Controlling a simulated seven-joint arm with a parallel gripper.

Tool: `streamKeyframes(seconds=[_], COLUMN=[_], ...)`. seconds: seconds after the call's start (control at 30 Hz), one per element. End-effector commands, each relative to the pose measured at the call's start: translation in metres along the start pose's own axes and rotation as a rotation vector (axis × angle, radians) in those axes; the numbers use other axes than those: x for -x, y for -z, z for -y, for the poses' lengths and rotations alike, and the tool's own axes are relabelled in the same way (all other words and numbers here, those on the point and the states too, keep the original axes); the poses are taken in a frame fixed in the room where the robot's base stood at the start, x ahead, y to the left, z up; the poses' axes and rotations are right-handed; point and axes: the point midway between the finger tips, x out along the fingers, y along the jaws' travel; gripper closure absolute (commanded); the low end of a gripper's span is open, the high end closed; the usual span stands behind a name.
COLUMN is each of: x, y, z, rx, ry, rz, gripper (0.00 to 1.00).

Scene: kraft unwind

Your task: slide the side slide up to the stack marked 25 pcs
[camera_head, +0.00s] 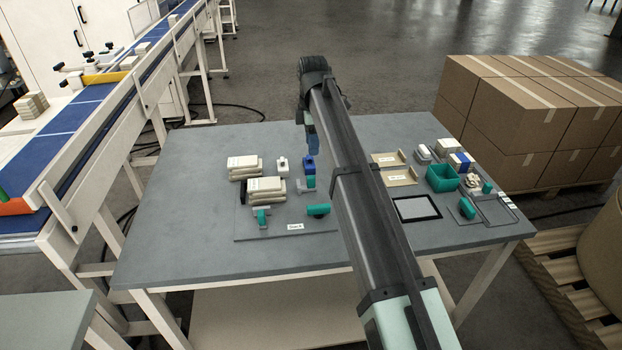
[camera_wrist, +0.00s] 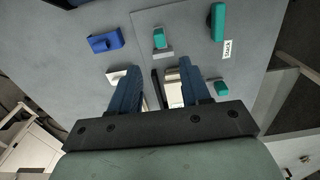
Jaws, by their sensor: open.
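The likely side slide, a grey plate with a teal grip (camera_head: 309,183), stands on the grey board right of the front stack of cream packs (camera_head: 266,191), with a gap between them. In the wrist view the slide (camera_wrist: 160,39) lies beyond my fingertips, and part of the stack (camera_wrist: 173,93) shows between the fingers. The stack tops carry small labels, but I cannot read 25 pcs. My gripper (camera_wrist: 160,68) is open and empty above the board. In the head view only a finger (camera_head: 312,138) shows below my wrist, behind the blue block.
A second pack stack (camera_head: 243,168), a white knobbed block (camera_head: 282,164) and a blue block (camera_head: 309,163) stand behind. Another teal-gripped slide (camera_head: 262,217) is in front, with a teal knob (camera_head: 318,210) to its right. A teal bin (camera_head: 442,179) stands farther right. The table's left is clear.

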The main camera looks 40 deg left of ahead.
Motion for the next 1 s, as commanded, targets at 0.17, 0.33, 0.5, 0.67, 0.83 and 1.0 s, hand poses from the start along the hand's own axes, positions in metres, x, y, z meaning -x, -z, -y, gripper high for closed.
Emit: streamKeyframes(seconds=[0.17, 0.33, 0.5, 0.67, 0.83, 1.0], x=[-0.008, -0.033, -0.063, -0.090, -0.115, -0.130], y=[0.004, 0.004, 0.004, 0.003, 0.003, 0.003], z=[-0.001, 0.000, 0.000, 0.000, -0.001, -0.001], rx=[0.017, 0.015, 0.015, 0.014, 0.014, 0.014], ry=[0.002, 0.002, 0.003, 0.002, 0.002, 0.000], rz=[0.003, 0.003, 0.002, 0.002, 0.002, 0.002], gripper=[0.53, 0.53, 0.53, 0.53, 0.53, 0.53])
